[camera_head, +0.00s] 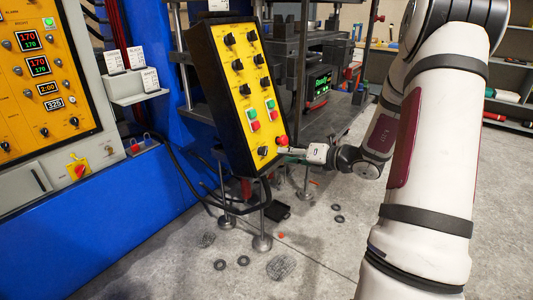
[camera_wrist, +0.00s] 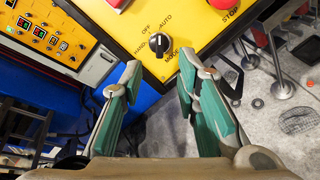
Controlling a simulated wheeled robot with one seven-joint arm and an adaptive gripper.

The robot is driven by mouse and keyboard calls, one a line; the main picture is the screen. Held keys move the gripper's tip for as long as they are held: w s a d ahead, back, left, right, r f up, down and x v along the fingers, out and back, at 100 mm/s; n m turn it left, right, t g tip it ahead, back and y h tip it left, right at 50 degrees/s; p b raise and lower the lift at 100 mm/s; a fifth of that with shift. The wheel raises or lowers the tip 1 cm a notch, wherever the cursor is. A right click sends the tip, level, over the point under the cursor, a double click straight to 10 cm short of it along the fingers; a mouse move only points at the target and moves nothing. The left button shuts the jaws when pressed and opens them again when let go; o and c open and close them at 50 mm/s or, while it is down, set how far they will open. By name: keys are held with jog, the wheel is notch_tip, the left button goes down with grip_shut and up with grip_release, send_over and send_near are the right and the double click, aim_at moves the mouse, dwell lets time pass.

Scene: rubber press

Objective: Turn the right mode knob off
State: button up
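The black mode knob (camera_wrist: 159,43) sits on the yellow panel face in the wrist view, with the printed words OFF, AUTO, HAND and MODE around it. Its exact pointer direction is hard to tell. In the head view the knob (camera_head: 262,151) is low on the tilted panel. My gripper (camera_wrist: 160,63) is open, its two green-padded fingers spread on either side just below the knob, with nothing between them. I cannot tell whether the fingertips touch the panel. In the head view my gripper (camera_head: 285,151) is at the panel's lower right, partly indistinct.
A red stop button (camera_head: 281,141) is close to the knob, and another red button (camera_head: 256,125) and green buttons are above. The yellow control panel (camera_head: 240,100) carries several more black knobs. A second yellow cabinet (camera_head: 20,110) stands left.

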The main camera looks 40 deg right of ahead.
aim_at(267, 151)
jog(key=x, duration=0.8)
jog(key=shift+w+a, duration=0.1)
jog(key=shift+w, duration=0.25)
jog(key=shift+c, duration=0.5)
grip_shut()
